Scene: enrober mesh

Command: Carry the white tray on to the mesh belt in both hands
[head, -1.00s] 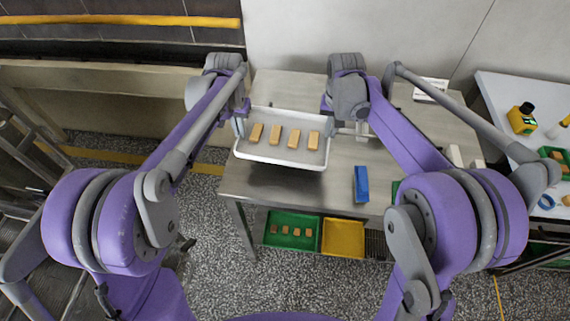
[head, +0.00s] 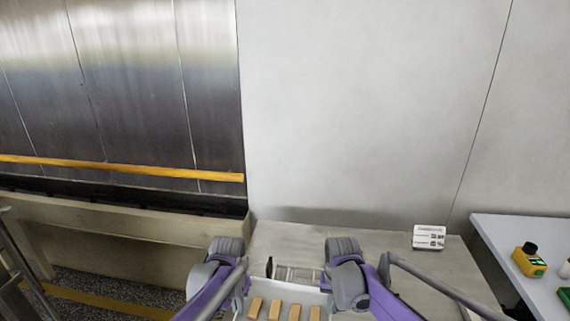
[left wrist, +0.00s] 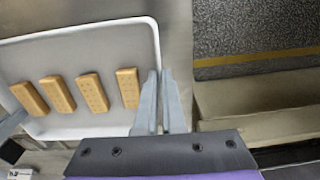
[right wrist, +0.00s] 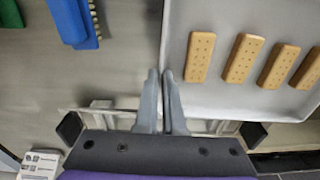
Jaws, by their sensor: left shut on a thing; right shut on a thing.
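The white tray (head: 285,291) shows at the bottom edge of the head view, its near part cut off. Several tan biscuits lie in a row in it. My left gripper (left wrist: 160,75) is shut on the tray's rim at one side, as the left wrist view of the tray (left wrist: 100,30) shows. My right gripper (right wrist: 162,75) is shut on the rim at the opposite side of the tray (right wrist: 220,20). In the head view both fingertips are hidden or out of frame. I cannot make out the mesh belt clearly.
A metal table (head: 385,245) lies under the tray, with a small printed card (head: 430,237) at its back. A light metal frame (right wrist: 100,115) with dark ends is close by my right gripper. A blue brush (right wrist: 72,20) lies on the table.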

